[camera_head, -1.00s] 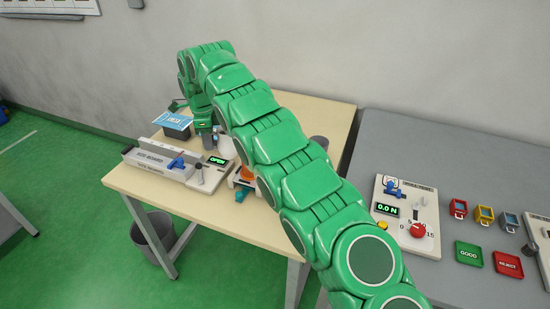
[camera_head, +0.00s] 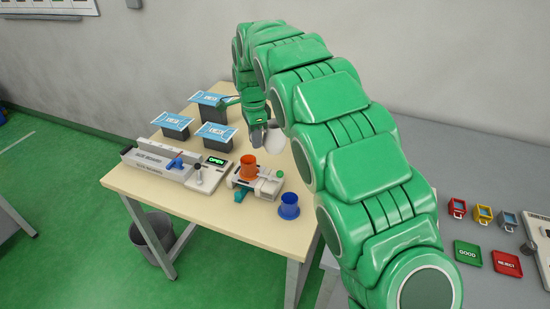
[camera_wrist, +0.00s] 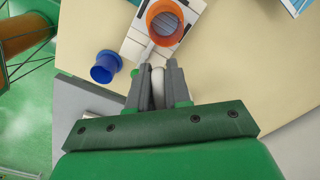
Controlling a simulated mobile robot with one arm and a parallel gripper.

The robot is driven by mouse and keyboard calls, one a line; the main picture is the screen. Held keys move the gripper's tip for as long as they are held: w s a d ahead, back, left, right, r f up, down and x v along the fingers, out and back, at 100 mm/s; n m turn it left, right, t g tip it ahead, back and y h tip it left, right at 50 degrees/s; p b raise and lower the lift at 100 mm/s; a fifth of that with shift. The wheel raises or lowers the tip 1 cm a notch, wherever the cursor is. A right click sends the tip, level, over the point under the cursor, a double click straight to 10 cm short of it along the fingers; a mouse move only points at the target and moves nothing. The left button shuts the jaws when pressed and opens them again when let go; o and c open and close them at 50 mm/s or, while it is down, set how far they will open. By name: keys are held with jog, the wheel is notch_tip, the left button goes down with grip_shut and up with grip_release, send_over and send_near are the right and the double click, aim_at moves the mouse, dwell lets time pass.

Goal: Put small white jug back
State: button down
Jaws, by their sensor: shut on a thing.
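The small white jug (camera_head: 275,140) is at my gripper (camera_head: 257,138) in the head view, above the back right of the wooden table, and looks tilted. In the wrist view my gripper (camera_wrist: 158,88) is shut on a narrow white part (camera_wrist: 157,86) that seems to belong to the jug. The rest of the jug is not clear there.
An orange cup (camera_head: 248,167) stands on a white fixture (camera_head: 268,184), with a blue cup (camera_head: 289,206) to its right. Several dark bins with blue lids (camera_head: 214,131) stand behind the sealing device (camera_head: 160,164). My arm hides the table's right side.

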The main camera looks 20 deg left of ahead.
jog(key=d, duration=0.4)
jog(key=w+a+f, duration=0.7)
jog(key=w+f, duration=0.2)
jog(key=w, duration=0.1)
jog(key=shift+w+a+f+n, duration=0.3)
jog(key=shift+w+a+f, duration=0.05)
jog(key=shift+w+a, duration=0.05)
dwell(0.7)
jog(key=shift+w+a+f, duration=0.1)
jog(key=shift+w+f, duration=0.05)
jog(key=shift+f, duration=0.25)
jog(key=shift+f, duration=1.45)
jog(key=c, duration=1.1)
grip_release()
jog(key=shift+f, duration=0.1)
